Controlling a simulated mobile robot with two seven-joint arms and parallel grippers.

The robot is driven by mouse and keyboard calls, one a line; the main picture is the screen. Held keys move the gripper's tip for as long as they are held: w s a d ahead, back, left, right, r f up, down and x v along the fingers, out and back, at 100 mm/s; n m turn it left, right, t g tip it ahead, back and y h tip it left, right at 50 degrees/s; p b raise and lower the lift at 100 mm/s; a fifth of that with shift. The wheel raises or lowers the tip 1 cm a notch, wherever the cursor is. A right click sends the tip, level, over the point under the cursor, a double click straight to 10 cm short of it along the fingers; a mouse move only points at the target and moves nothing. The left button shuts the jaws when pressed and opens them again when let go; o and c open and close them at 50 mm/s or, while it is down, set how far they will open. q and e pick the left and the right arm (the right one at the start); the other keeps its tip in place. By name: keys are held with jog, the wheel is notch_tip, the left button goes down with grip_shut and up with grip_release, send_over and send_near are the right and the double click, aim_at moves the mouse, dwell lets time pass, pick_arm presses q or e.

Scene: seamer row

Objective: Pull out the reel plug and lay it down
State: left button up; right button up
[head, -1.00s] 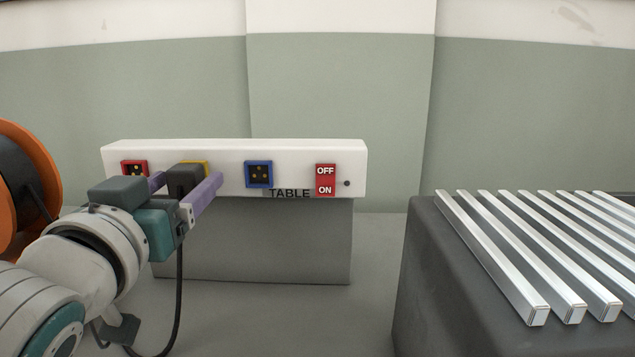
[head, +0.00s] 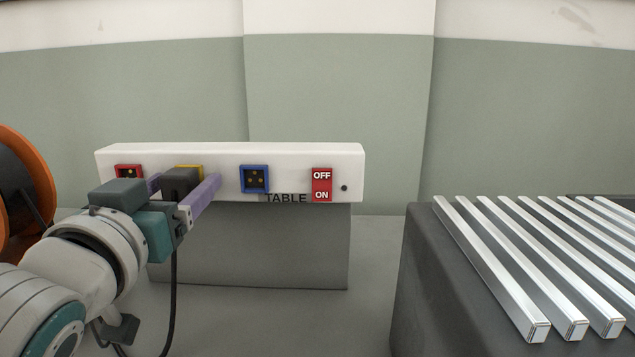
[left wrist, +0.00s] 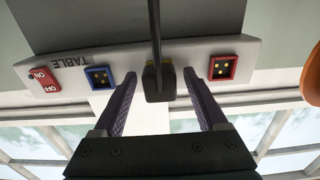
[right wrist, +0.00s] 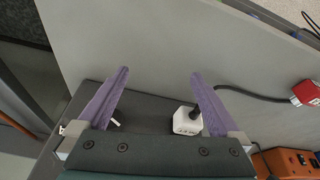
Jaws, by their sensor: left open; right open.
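The black plug (head: 181,182) sits in the yellow-framed socket (head: 190,167) on the white socket strip (head: 300,155). Its black cable (head: 174,290) hangs straight down. My left gripper (head: 184,186) is open, with one purple finger on each side of the plug. In the left wrist view the plug (left wrist: 158,84) stands between the fingers of the left gripper (left wrist: 158,79), with a visible gap on both sides. My right gripper (right wrist: 160,75) shows only in the right wrist view, open and with nothing between its fingertips.
Red (head: 129,171) and blue (head: 255,179) sockets flank the plug; an OFF/ON switch (head: 322,185) is at right. An orange reel (head: 42,172) stands far left. Metal bars (head: 490,265) lie on a dark block at right. A white plug (right wrist: 186,121) is near my right gripper.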

aim_at(174, 191)
jog(key=shift+a+r, duration=0.1)
dwell(0.5)
pick_arm(q)
grip_shut()
dwell(0.6)
dwell(0.3)
jog(key=shift+s+r+p, duration=0.15)
jog(key=shift+s+p, duration=0.05)
jog(key=shift+p, duration=0.2)
pick_arm(e)
jog(key=shift+w+r, duration=0.15)
jog(key=shift+r, duration=0.15)
pick_arm(q)
jog(key=shift+s, duration=0.5)
pick_arm(e)
jog(key=shift+r, duration=0.15)
pick_arm(q)
jog(key=shift+s+a+p, duration=0.1)
jog(key=shift+s+p, duration=1.35)
jog(key=shift+s, duration=0.85)
pick_arm(e)
jog(key=shift+r, duration=1.3)
